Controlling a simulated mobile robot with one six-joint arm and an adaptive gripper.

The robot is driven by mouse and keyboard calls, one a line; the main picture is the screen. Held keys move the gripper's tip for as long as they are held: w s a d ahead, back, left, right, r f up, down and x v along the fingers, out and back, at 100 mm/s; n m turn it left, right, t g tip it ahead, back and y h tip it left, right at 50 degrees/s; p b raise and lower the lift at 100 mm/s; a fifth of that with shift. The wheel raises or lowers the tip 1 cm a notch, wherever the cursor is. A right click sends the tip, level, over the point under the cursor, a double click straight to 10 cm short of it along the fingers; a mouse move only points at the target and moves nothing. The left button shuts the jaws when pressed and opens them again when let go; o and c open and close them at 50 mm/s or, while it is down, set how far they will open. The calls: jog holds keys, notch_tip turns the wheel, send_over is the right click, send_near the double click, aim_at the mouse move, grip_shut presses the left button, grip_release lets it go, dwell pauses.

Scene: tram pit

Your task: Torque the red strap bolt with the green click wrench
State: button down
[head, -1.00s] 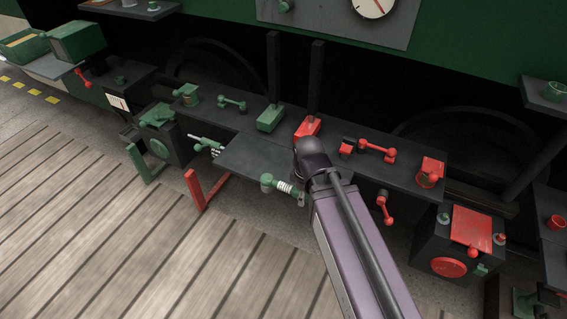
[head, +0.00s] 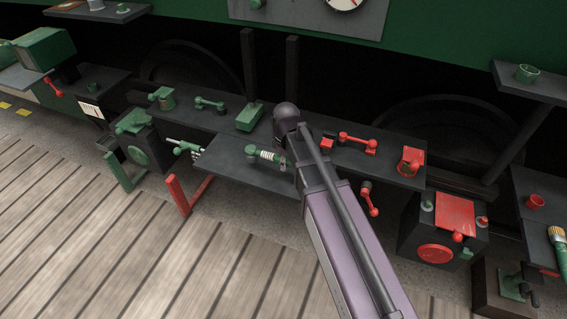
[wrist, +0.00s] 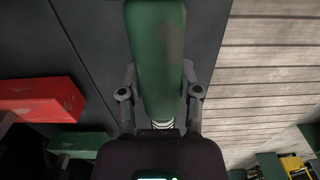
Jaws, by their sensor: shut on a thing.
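My gripper is shut on the green click wrench, whose broad worn green handle (wrist: 156,60) runs up the wrist view between the fingers (wrist: 160,95). In the head view the wrench (head: 264,155), with its pale ringed section, sticks out left of my arm above the small grey shelf. I cannot tell for sure which part is the strap bolt.
A red block (head: 327,143), a red cup-shaped fitting (head: 411,161) and a hanging red lever (head: 369,198) are close to the link. Green fittings line the ledge's left part. Two dark posts rise behind. The plank floor (head: 120,240) is open in front.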

jog(key=shift+w, duration=0.1)
jog(key=shift+w, duration=0.25)
jog(key=shift+w+a+f, duration=0.15)
jog(key=shift+w, duration=0.95)
jog(key=shift+s+f+b, duration=0.15)
jog(key=shift+f+b, duration=0.8)
jog(key=shift+b, duration=0.1)
jog(key=shift+f+b, duration=0.6)
jog(key=shift+b, duration=0.05)
jog(key=shift+f, duration=0.15)
jog(key=shift+c, duration=1.5)
grip_release()
